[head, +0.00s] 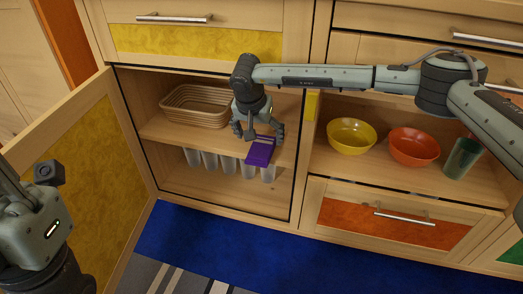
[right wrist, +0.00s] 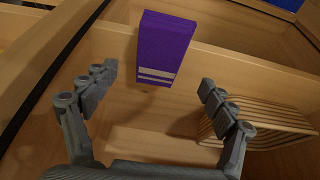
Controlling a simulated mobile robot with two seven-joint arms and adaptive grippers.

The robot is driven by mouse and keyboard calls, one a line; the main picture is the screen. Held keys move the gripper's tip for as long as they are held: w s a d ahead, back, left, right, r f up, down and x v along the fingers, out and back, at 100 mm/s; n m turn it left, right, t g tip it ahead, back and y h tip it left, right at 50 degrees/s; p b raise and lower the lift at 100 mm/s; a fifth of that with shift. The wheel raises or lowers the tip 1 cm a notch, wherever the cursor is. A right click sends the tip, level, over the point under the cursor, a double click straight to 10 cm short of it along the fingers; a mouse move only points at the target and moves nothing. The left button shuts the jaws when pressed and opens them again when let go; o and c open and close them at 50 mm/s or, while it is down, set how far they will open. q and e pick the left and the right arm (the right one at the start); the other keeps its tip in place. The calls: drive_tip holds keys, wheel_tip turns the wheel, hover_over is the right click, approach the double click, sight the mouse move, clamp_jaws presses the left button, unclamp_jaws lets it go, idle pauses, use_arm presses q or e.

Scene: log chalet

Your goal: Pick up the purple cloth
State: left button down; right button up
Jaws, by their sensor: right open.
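The purple cloth (head: 261,151) is a folded rectangle with pale stripes near one end. It lies on the cabinet's middle shelf (head: 160,129) and overhangs the front edge. It also shows in the right wrist view (right wrist: 165,47), upper middle, ahead of the fingers. My right gripper (head: 258,132) is open over the striped end of the cloth, with its fingers on either side. In the right wrist view the open right gripper (right wrist: 158,88) is empty and the cloth lies beyond its fingertips. Part of my left arm shows at the left edge, its fingers not visible.
A wicker basket (head: 196,105) stands left of the cloth on the same shelf. Several grey cups (head: 208,162) stand below. An open yellow-panelled door (head: 93,170) is at left. A yellow bowl (head: 351,135), an orange bowl (head: 414,146) and a green cup (head: 461,158) stand right.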

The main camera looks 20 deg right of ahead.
sight(261, 146)
drive_tip(key=b+x, duration=0.1)
drive_tip(key=x, duration=0.4)
drive_tip(key=c, duration=0.9)
